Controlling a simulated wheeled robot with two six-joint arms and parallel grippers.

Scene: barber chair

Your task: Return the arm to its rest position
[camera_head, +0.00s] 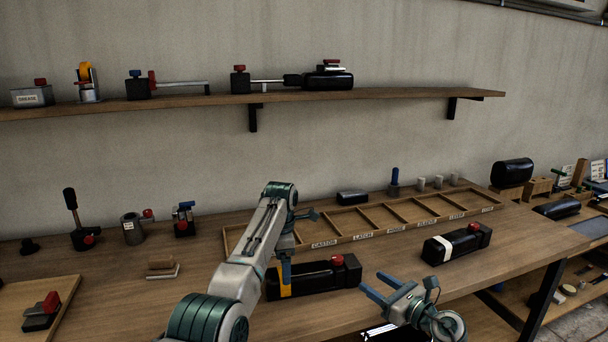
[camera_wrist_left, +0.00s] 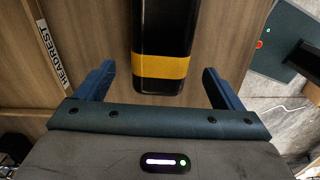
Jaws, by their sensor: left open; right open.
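My left arm (camera_head: 245,255) reaches over the bench from the lower left, bent at a high elbow. Its gripper (camera_head: 287,268) points down at a black block with a yellow band and a red knob (camera_head: 318,280) lying on the bench. In the left wrist view the gripper (camera_wrist_left: 159,72) is open. The black block's yellow-banded end (camera_wrist_left: 160,68) lies between the fingers in that picture, with a gap at each side; height above it is unclear. My right gripper (camera_head: 379,287) is open and empty, near the bench's front edge.
A labelled wooden compartment tray (camera_head: 352,238) lies behind the arm. A black block with a white band (camera_head: 457,244) lies to the right. Several tools stand at the back left, and a shelf (camera_head: 400,95) with parts hangs above.

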